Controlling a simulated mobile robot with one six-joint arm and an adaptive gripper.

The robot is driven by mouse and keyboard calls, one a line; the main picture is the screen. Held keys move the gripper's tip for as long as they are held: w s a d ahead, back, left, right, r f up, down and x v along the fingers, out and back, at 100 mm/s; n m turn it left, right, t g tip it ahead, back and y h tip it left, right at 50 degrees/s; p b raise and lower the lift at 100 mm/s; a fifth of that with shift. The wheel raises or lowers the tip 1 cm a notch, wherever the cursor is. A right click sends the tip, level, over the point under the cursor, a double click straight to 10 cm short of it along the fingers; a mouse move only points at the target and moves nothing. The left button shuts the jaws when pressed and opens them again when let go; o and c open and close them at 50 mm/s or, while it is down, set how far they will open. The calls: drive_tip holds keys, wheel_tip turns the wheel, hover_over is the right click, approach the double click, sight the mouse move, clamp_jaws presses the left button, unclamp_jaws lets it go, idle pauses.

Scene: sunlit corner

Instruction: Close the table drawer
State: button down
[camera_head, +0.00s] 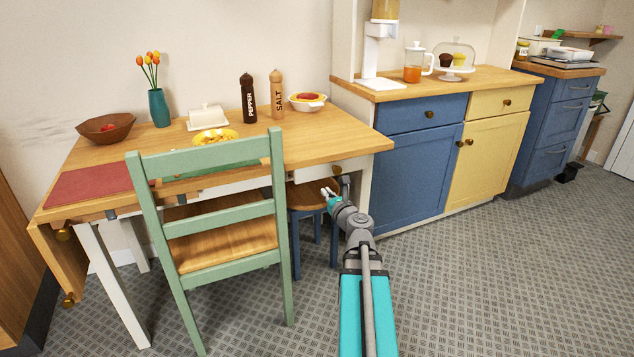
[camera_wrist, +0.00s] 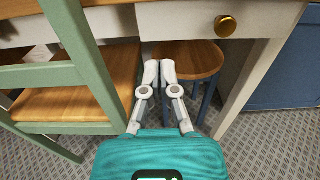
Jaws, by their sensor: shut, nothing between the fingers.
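The wooden table (camera_head: 330,132) stands against the wall. A white drawer front (camera_wrist: 185,22) with a round brass knob (camera_wrist: 226,26) is under its top edge, at the top of the wrist view. In the head view, part of the white drawer front (camera_head: 312,173) shows below the tabletop at the right, partly covered by my arm. I cannot tell how far the drawer stands out. My gripper (camera_wrist: 160,66) is shut and empty, its tips just below the drawer front and left of the knob. In the head view my gripper (camera_head: 328,191) is beside the table's front right.
A green chair (camera_head: 205,160) with a wooden seat stands close left of my gripper. A blue stool (camera_wrist: 190,58) with a wooden seat is under the table. Blue and yellow cabinets (camera_head: 420,165) stand to the right. Open patterned floor (camera_head: 480,270) lies in front of them.

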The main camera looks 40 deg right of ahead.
sight(306, 169)
drive_tip(key=x, duration=1.3)
drive_tip(key=shift+w+d, duration=0.15)
drive_tip(key=shift+w, duration=0.25)
drive_tip(key=shift+x, duration=2.5)
drive_tip(key=shift+w, duration=0.1)
drive_tip(key=shift+s+a, duration=0.2)
drive_tip(key=shift+s, duration=0.15)
drive_tip(key=v, duration=1.4)
drive_tip(key=shift+s+d, duration=0.1)
